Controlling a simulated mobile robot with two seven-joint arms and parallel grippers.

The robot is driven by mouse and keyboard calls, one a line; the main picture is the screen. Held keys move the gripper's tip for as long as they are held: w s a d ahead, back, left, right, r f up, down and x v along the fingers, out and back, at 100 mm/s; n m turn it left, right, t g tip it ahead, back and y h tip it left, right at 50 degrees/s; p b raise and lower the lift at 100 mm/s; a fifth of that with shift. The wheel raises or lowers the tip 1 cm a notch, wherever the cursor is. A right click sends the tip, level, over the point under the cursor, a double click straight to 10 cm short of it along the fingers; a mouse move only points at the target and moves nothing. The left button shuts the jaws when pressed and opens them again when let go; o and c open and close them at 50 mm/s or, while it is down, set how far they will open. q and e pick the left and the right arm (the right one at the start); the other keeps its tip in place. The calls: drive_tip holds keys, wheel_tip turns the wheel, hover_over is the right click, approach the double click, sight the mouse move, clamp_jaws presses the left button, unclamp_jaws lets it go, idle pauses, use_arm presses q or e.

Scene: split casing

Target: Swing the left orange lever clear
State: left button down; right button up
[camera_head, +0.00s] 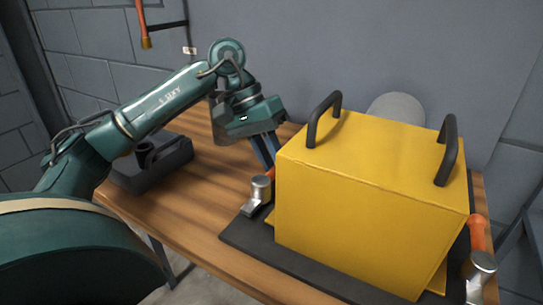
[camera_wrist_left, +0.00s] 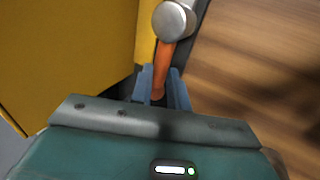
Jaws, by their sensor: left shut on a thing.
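The yellow casing (camera_head: 370,205) with two black handles stands on a dark base plate (camera_head: 240,236) on the wooden table. The left orange lever (camera_head: 271,173) is mostly hidden behind my left gripper and the casing in the head view; its metal pivot (camera_head: 261,188) shows at the casing's left side. My left gripper (camera_head: 266,152) reaches down there. In the left wrist view the lever (camera_wrist_left: 163,60) runs from its round metal pivot (camera_wrist_left: 174,20) to between my fingers (camera_wrist_left: 159,90), which are shut on its end. The right orange lever (camera_head: 477,233) stands at the casing's right side.
A dark grey holder (camera_head: 150,165) with a round opening sits on the table at the left. Wood between it and the base plate is clear. A grey round thing (camera_head: 397,106) shows behind the casing. The wall is close behind the table.

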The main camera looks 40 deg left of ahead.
use_arm(q)
drive_tip(key=c, duration=1.3)
unclamp_jaws()
drive_tip(key=shift+c, duration=0.2)
